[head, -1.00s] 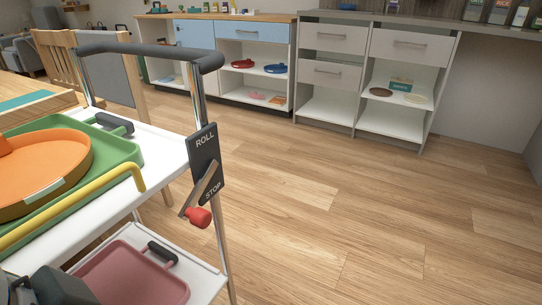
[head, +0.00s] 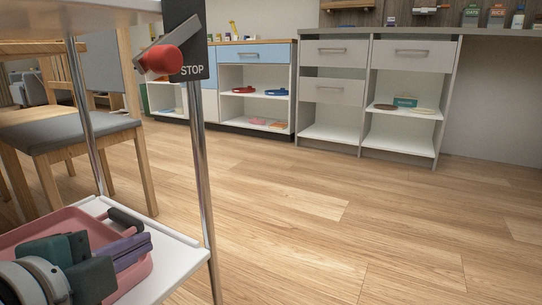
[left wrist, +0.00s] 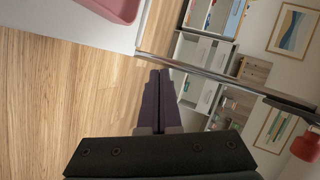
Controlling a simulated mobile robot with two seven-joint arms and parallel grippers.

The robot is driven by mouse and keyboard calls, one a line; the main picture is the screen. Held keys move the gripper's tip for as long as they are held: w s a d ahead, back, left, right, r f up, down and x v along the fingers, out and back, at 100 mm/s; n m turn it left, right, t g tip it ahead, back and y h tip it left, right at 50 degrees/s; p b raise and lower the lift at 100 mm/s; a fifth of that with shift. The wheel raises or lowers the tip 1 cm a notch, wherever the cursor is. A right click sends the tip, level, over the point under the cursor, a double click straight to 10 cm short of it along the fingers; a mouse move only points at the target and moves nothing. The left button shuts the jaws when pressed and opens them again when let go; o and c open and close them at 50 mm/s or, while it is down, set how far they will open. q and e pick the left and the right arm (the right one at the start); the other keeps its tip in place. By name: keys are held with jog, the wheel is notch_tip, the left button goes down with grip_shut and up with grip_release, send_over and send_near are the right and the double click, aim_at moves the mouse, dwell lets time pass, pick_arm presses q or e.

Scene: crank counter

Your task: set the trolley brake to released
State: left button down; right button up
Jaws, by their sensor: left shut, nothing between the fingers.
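The brake plate (head: 190,35) is fixed to the trolley's chrome post (head: 203,180), with STOP readable at its lower end. The plate's upper part is cut off by the frame. The brake lever's red knob (head: 165,59) is beside STOP; the knob also shows at the right edge of the left wrist view (left wrist: 306,146). My left gripper (head: 143,243) is low at the left, below the knob and apart from it. Its purple fingers (left wrist: 160,75) are shut and empty. My right gripper is not in view.
The trolley's lower shelf (head: 185,262) carries a pink tray (head: 70,222), partly hidden behind my left gripper. A chair (head: 75,140) stands behind the trolley. Cabinets (head: 335,90) line the back wall. The wooden floor to the right is clear.

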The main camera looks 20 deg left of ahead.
pick_arm(q)
notch_tip(320, 180, up, 5)
jog(key=a+m+t, duration=0.2)
jog(key=m+t, duration=0.4)
jog(key=m, duration=0.6)
jog(key=s+d+r+m+t+h, duration=0.3)
jog(key=m+h, duration=0.3)
jog(key=m, duration=0.7)
jog(key=shift+s+d+t+b, duration=0.15)
jog(key=shift+d+t+b, duration=0.3)
jog(key=shift+d+t, duration=0.45)
jog(key=w+r, duration=0.7)
jog(key=r, duration=0.1)
jog(key=shift+w+d+r+b, duration=0.3)
jog(key=shift+r+b, duration=0.05)
jog(key=shift+r, duration=0.05)
jog(key=shift+w, duration=0.1)
